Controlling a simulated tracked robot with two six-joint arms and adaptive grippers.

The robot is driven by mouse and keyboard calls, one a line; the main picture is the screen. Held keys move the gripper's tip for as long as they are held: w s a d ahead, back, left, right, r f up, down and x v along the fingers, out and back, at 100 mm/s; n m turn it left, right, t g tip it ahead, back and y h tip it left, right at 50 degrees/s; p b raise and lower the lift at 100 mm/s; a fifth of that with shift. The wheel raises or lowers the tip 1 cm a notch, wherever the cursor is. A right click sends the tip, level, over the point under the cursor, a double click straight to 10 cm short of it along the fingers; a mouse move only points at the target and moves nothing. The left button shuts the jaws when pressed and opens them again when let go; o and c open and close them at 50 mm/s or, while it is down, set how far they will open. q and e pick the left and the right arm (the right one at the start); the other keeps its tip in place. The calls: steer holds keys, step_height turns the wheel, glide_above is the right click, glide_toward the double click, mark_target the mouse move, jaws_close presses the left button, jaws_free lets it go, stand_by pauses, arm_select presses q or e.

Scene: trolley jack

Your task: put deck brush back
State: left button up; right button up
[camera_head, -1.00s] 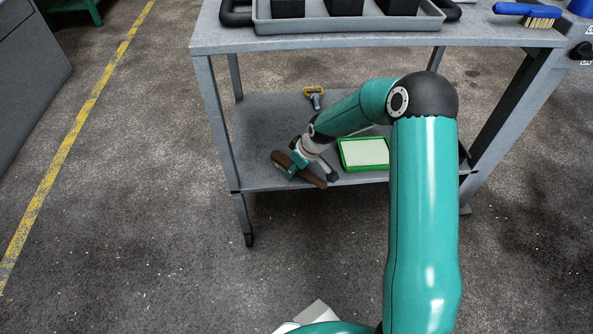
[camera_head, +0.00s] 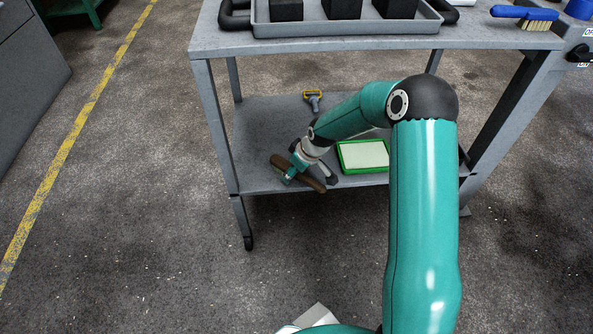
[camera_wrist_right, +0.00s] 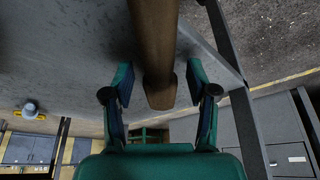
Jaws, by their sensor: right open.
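The deck brush, seen as a long brown bar (camera_head: 315,185), lies on the lower shelf of the grey trolley near its front left edge. My right gripper (camera_head: 298,170) is down at the shelf, right over the middle of the bar and partly hiding it. In the right wrist view, the brown bar (camera_wrist_right: 155,45) comes down between the two teal fingers of the open right gripper (camera_wrist_right: 160,98). Gaps show on both sides, so the fingers look apart from it. My left gripper is not in view.
Above, the top shelf carries a grey tray (camera_head: 345,28) with black blocks and a blue-handled brush (camera_head: 525,15).

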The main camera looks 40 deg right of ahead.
steer(key=p+v, duration=0.3)
steer(key=v, duration=0.8)
steer(key=shift+s+r, duration=0.15)
steer(key=shift+s, duration=0.05)
steer(key=s+a+f+m+g+y, duration=0.1)
steer(key=s+a+f, duration=0.2)
steer(key=a+f, duration=0.45)
steer(key=s+a+f+m+g+y, duration=0.1)
steer(key=s+a+f, duration=0.2)
steer(key=a+f, duration=0.4)
steer(key=s+a+f+m+g+y, duration=0.1)
steer(key=s+a+f, duration=0.4)
steer(key=s+a, duration=0.5)
steer(key=s+m, duration=0.1)
steer(key=s, duration=0.2)
steer(key=shift+s+a+f+m+g, duration=0.2)
steer(key=shift+s+a+m+g, duration=0.1)
steer(key=shift+a, duration=0.1)
steer(key=shift+p, duration=0.3)
step_height(320, 180, up, 34)
steer(key=p, duration=3.4)
steer(key=shift+w, duration=0.15)
steer(key=shift+r, duration=0.1)
